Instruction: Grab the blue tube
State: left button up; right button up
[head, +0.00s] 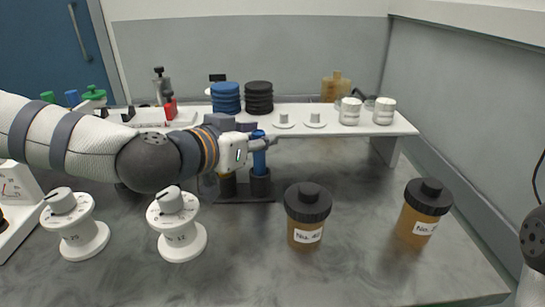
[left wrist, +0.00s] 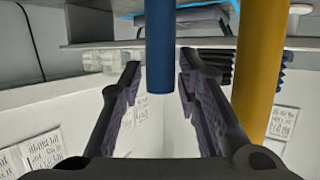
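The blue tube (head: 259,160) stands upright in a black holder (head: 261,184) below the white shelf's front edge. My left gripper (head: 262,143) is at the tube's upper part. In the left wrist view the blue tube (left wrist: 159,48) shows between the two fingers of my left gripper (left wrist: 158,68), with a narrow gap on each side. The fingers are open. I cannot tell how deep the tube sits between them. My right gripper is not in view.
A yellow tube (left wrist: 258,70) stands close beside the blue one. The white shelf (head: 390,127) carries black discs (head: 259,97), blue discs (head: 226,97) and white knobs. Brown jars (head: 306,215) (head: 424,209) and white dial stands (head: 178,225) (head: 75,224) stand in front.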

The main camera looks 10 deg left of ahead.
pick_arm(q)
jog(key=shift+s+a+r, duration=0.2)
jog(key=shift+s+r, duration=0.2)
jog(key=shift+s, duration=0.1)
jog(key=shift+c, duration=0.6)
jog(key=shift+w, duration=0.1)
grip_shut()
